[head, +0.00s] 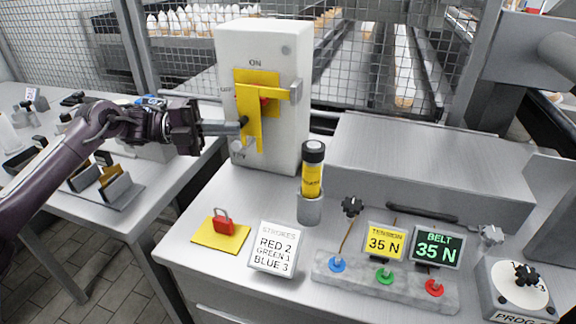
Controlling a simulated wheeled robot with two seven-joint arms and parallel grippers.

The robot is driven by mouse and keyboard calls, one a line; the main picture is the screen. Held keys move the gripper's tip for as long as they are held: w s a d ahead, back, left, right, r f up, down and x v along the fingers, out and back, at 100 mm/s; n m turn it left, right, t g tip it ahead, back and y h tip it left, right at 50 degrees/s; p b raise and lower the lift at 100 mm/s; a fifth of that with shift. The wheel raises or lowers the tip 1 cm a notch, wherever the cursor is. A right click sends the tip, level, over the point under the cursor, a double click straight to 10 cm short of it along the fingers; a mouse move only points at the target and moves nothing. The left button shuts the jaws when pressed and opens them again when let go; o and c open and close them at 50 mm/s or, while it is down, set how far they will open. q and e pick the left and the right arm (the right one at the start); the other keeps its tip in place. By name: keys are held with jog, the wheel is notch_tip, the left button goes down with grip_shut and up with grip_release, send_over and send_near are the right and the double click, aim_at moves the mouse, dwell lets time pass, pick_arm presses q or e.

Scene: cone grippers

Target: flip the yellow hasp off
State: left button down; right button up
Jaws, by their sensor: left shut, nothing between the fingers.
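The yellow hasp (250,118) is on the front of a white switch box (285,45) labelled ON at the top and OFF at the left. A yellow plate (262,78) and a bit of red show behind it, and a grey metal piece sticks out at the upper right. My left gripper (238,128) comes in from the left, shut and empty, with its fingertips at the hasp's left edge by a dark knob. I cannot tell whether they touch it. My right gripper is not in view.
A red padlock (224,224) lies on a yellow pad. A yellow tube (312,172) stands in a grey holder right of the box. A strokes card (274,248), a button panel (385,280) and a dial box (518,292) fill the front. Wire mesh (350,50) stands behind.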

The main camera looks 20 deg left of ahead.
pick_arm(q)
jog(key=shift+w+a+r+t, duration=0.3)
jog(key=shift+w+a+r, duration=0.1)
jog(key=shift+r, duration=0.25)
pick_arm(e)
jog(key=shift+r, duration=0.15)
pick_arm(q)
notch_tip(320, 180, up, 19)
jog(key=p, duration=0.2)
jog(key=shift+s+d+f+p, duration=0.15)
jog(key=shift+s+d+p, duration=0.15)
jog(key=shift+s+d, duration=0.1)
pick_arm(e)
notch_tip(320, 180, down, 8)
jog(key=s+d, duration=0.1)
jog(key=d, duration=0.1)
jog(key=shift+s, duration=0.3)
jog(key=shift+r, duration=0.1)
